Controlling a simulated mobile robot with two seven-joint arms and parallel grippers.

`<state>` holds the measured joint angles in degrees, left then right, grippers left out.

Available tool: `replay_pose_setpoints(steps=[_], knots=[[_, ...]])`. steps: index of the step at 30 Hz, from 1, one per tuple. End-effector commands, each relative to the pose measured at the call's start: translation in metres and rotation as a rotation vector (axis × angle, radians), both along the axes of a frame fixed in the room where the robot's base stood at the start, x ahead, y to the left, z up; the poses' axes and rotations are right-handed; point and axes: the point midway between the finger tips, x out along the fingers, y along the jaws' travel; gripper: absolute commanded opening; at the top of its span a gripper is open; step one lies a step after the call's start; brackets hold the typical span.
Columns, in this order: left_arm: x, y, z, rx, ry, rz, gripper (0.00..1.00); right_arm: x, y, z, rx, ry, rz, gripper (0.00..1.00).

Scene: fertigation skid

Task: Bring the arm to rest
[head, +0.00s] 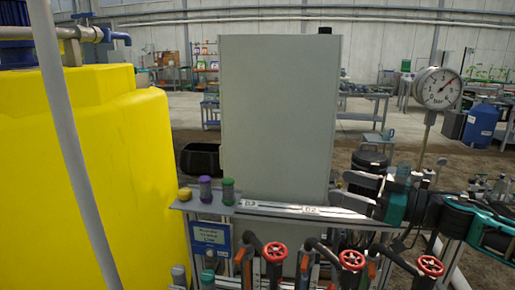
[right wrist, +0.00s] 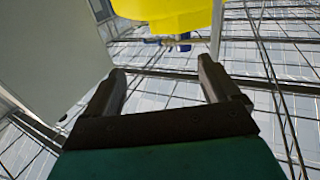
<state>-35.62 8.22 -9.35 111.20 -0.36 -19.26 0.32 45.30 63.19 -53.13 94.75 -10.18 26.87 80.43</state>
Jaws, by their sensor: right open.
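My right arm comes in from the right in the head view. Its gripper (head: 340,188) points left, beside the lower right edge of a grey cabinet and above the labelled rail. In the right wrist view the gripper (right wrist: 162,70) has its two dark fingers spread wide with nothing between them. I cannot tell whether a finger touches the cabinet or the rail. My left gripper does not show.
The grey cabinet (head: 279,120) stands in the middle, with a yellow tank (head: 100,165) at left. Purple (head: 205,188), green (head: 228,190) and yellow (head: 184,194) capped items stand on a ledge. Red valve wheels (head: 274,252) line the front. A pressure gauge (head: 438,88) stands right.

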Motion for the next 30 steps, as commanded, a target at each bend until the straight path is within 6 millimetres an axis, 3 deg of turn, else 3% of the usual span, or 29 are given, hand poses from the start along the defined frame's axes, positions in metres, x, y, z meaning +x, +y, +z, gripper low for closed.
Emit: replay_pose_setpoints(steps=[6, 15, 23, 30], knots=[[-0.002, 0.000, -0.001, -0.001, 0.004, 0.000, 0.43, -0.016, 0.057, -0.066, 0.047, -0.015, -0.054, 0.90], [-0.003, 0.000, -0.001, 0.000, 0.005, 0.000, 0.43, -0.055, 0.095, -0.154, 0.052, 0.043, -0.262, 0.90], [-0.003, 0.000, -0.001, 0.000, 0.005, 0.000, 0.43, -0.113, 0.090, -0.239, -0.056, 0.207, -0.486, 0.90], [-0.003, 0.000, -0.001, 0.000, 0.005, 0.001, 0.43, -0.190, 0.067, -0.313, -0.234, 0.418, -0.638, 0.90]])
